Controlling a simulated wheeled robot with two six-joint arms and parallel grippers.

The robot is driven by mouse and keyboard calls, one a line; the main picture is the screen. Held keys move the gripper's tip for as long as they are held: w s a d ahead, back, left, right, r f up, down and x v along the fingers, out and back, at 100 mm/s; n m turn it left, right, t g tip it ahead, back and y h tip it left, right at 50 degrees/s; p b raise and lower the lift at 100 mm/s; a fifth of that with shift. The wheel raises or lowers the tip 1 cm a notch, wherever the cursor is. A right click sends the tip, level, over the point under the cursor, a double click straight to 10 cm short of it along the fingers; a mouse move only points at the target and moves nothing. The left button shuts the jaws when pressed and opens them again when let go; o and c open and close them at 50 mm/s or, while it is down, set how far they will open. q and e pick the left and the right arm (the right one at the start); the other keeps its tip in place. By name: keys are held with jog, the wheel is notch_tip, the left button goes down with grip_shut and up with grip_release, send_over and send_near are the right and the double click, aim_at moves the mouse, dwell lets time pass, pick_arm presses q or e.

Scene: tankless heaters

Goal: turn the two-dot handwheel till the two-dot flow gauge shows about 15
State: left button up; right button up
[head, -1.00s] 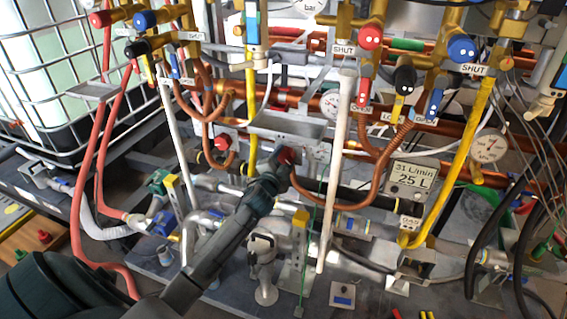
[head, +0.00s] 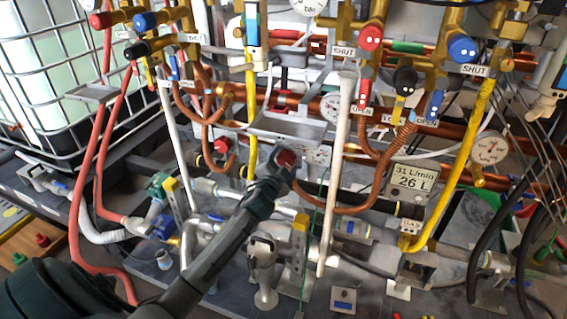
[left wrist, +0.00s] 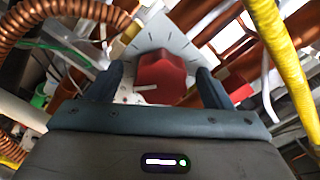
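A red handwheel knob (head: 286,158) sits in front of a pale plate with tick marks, which shows in the left wrist view. My left gripper (left wrist: 159,84) is open around this knob (left wrist: 160,72), with a finger on each side and visible gaps. A second red handwheel (head: 222,146) is further left. A small round gauge (head: 318,155) sits just right of the gripped-around knob; its needle is too small to read. I cannot make out dot marks on any handwheel or gauge. My right gripper is not in view.
A digital display (head: 411,181) reads 31 L/min and 26 L. A white vertical pipe (head: 337,170), an orange coiled hose (head: 385,160) and a yellow pipe (head: 465,150) stand to the right of my left gripper. A grey shelf (head: 290,127) is just above it.

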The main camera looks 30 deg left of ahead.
pick_arm(q)
jog(key=v, duration=1.1)
jog(key=shift+w, duration=0.1)
